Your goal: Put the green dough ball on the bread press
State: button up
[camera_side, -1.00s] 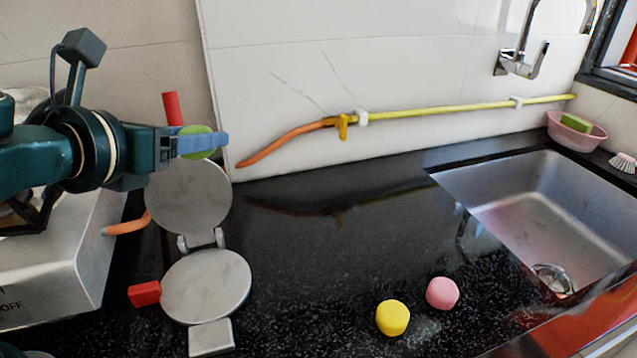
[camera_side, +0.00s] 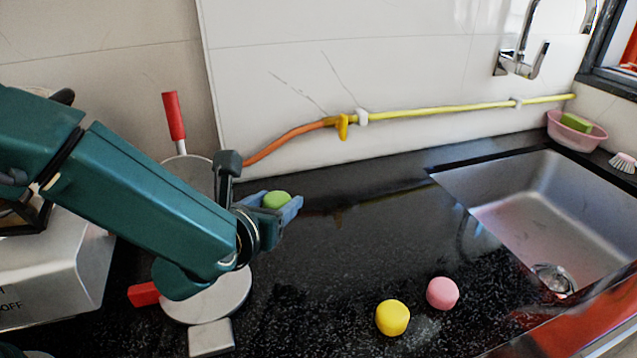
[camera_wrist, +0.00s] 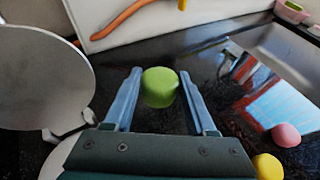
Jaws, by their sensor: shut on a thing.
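My gripper (camera_side: 281,203) is shut on the green dough ball (camera_side: 277,199) and holds it up over the counter, to the right of the bread press. In the wrist view the green ball (camera_wrist: 159,87) sits between the two blue fingers. The bread press stands open: its round grey lower plate (camera_side: 222,299) lies flat, partly hidden by my arm, and its raised upper plate (camera_side: 192,170) leans at the back with a red handle (camera_side: 173,115). The upper plate also shows at the left of the wrist view (camera_wrist: 38,82). No ball shows on the visible part of the lower plate.
A yellow ball (camera_side: 392,317) and a pink ball (camera_side: 442,293) sit on the black counter (camera_side: 340,260), right of the press. A steel sink (camera_side: 540,215) is at the right. A yellow and orange hose (camera_side: 430,110) runs along the back wall.

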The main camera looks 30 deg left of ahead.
aim_at(282, 260)
notch_tip(282, 260, down, 10)
jog(key=shift+r, duration=0.1)
dwell(0.4)
jog(key=o, duration=1.4)
jog(key=shift+f, duration=0.2)
jog(key=shift+c, duration=0.2)
jog(key=shift+r, duration=0.15)
jog(key=shift+o, duration=0.4)
jog(key=v, duration=0.7)
jog(key=shift+s+d+r, duration=0.1)
jog(key=shift+s+r, duration=0.05)
jog(key=shift+s, duration=0.15)
